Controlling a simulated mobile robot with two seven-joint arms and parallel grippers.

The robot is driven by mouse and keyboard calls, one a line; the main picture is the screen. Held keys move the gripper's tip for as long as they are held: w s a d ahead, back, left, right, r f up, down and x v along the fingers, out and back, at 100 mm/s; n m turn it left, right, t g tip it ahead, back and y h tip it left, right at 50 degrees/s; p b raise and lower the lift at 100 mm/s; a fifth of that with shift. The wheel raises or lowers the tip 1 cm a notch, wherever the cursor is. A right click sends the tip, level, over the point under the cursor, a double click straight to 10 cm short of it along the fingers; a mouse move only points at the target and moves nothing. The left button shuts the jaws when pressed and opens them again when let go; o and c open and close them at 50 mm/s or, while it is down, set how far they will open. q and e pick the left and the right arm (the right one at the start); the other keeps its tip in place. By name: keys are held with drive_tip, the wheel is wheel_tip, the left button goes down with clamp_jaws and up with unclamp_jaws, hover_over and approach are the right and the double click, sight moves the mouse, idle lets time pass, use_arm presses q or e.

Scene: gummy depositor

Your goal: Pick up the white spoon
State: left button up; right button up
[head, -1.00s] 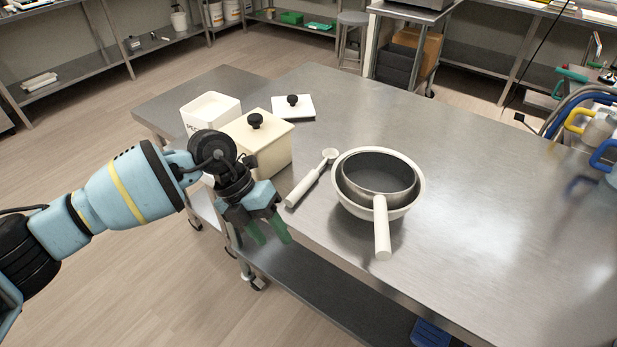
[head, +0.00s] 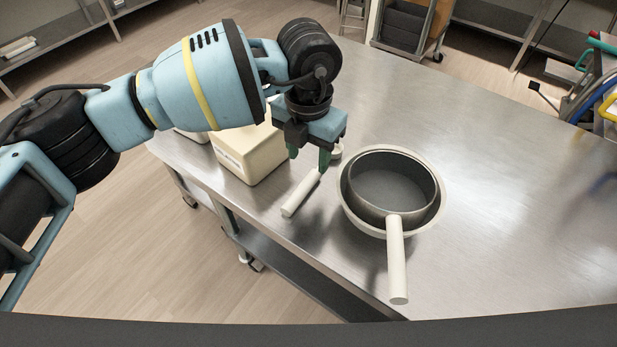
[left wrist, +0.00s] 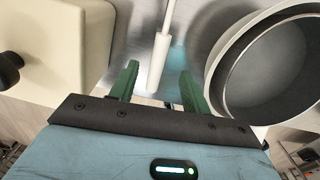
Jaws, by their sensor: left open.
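The white spoon (head: 300,194) lies on the steel table, its handle toward the front edge and its bowl end partly hidden by my left gripper. My left gripper (head: 309,163) is open and points down over the spoon. In the left wrist view the spoon handle (left wrist: 160,58) runs between the two green fingers of the gripper (left wrist: 157,88), with space on both sides. I cannot tell whether the fingers reach down to the table. My right gripper is not in view.
A dark pot (head: 395,190) with a white handle sits in a white bowl (head: 352,212) just right of the spoon. A cream box (head: 246,160) stands left of it. The table (head: 500,200) is clear to the right.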

sight(309, 179)
use_arm(q)
drive_tip(key=shift+f, duration=1.2)
wheel_tip(309, 179, down, 5)
drive_tip(key=shift+w+r, duration=0.1)
drive_tip(key=shift+r, duration=0.1)
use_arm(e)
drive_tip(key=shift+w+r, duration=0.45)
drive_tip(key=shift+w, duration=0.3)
use_arm(q)
clamp_jaws()
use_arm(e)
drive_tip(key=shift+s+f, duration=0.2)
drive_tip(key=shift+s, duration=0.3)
use_arm(q)
drive_tip(key=shift+r, duration=0.1)
